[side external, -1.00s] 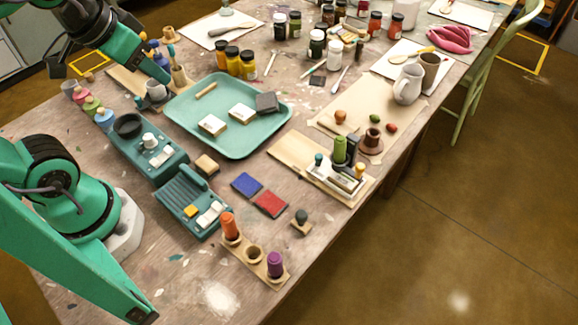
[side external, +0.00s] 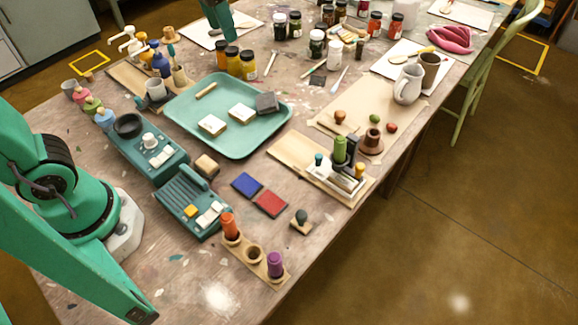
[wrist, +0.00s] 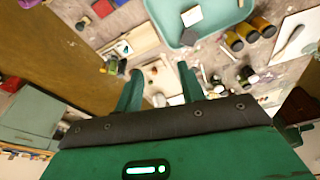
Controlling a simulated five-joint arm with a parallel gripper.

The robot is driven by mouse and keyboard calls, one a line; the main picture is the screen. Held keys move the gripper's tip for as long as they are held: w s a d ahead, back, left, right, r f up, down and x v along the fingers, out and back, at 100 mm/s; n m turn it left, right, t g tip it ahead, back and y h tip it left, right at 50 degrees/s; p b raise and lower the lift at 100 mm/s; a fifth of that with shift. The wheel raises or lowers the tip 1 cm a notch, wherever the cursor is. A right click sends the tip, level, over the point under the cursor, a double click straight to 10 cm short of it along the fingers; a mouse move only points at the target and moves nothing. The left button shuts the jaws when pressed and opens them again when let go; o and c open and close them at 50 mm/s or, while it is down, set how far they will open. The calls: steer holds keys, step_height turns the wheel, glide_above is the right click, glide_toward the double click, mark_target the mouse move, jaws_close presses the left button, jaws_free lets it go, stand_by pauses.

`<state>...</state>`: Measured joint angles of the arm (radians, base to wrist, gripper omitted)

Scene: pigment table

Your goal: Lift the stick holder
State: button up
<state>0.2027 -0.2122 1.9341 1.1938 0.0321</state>
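A small wooden stick holder (side external: 254,268) with round cups lies at the near edge of the table in the side view. An orange stick (side external: 229,226) and a purple stick (side external: 275,264) stand in its outer cups; the middle cup looks empty. I cannot pick it out in the wrist view. My gripper (wrist: 160,70) is open in the wrist view, its two green fingers apart with nothing held between them. In the side view, part of my gripper (side external: 222,24) shows at the top edge, high and far from the holder; its upper part is out of frame.
A teal tray (side external: 183,128) with blocks lies mid-table. Teal boxes (side external: 184,208) stand left of the holder. Blue (side external: 246,185) and red (side external: 270,204) pads and a stamp (side external: 301,222) lie near it. A board (side external: 285,155) carries a kit with a green cylinder (side external: 340,149).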

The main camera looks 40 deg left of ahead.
steer(key=w+d+m+g, duration=0.2)
steer(key=w+d, duration=0.5)
steer(key=m+g+y, duration=0.3)
steer(key=m+g, duration=0.1)
glide_toward(361, 166)
steer(key=shift+s+d+f, duration=0.1)
steer(key=shift+d+f, duration=0.05)
steer(key=shift+d, duration=0.1)
steer(key=shift+f, duration=0.15)
steer(key=shift+a+x, duration=0.15)
steer(key=shift+x, duration=1.75)
steer(key=shift+a+x, duration=0.1)
steer(key=shift+x, duration=1.75)
